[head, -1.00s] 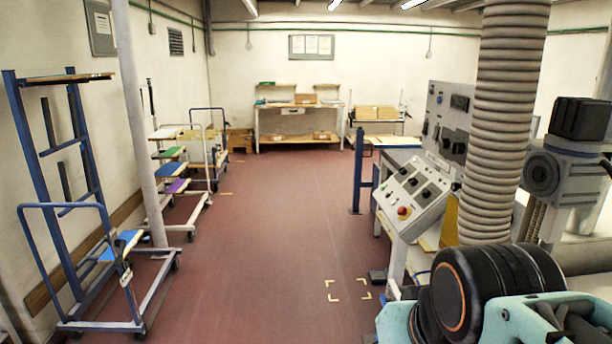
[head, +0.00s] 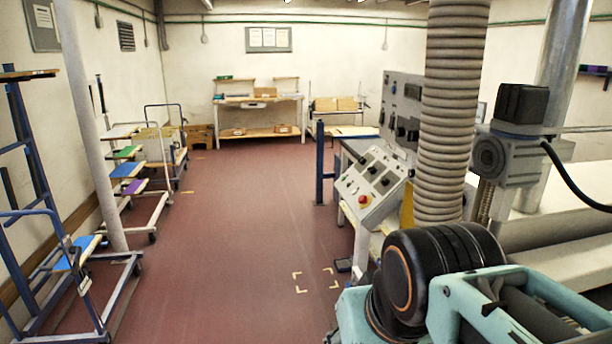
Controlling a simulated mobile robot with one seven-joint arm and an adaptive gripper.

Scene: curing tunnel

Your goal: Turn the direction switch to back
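The control console (head: 370,187) stands right of the middle in the head view, with a sloped grey panel. Several dark knobs sit on the slope, one of them a black rotary knob (head: 373,169), and a red mushroom button (head: 363,199) is near its lower end. An upright panel (head: 401,105) behind carries more dark switches. Labels are too small to read, so I cannot tell which one is the direction switch or how it is set. My arm shows at the lower right, in front of the console. My gripper is not in view.
A ribbed duct (head: 451,110) rises beside the console and hides part of it. A blue post (head: 320,165) stands behind. Wheeled racks (head: 150,195) line the left wall. The red floor (head: 225,230) between is clear, with yellow corner marks (head: 301,289).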

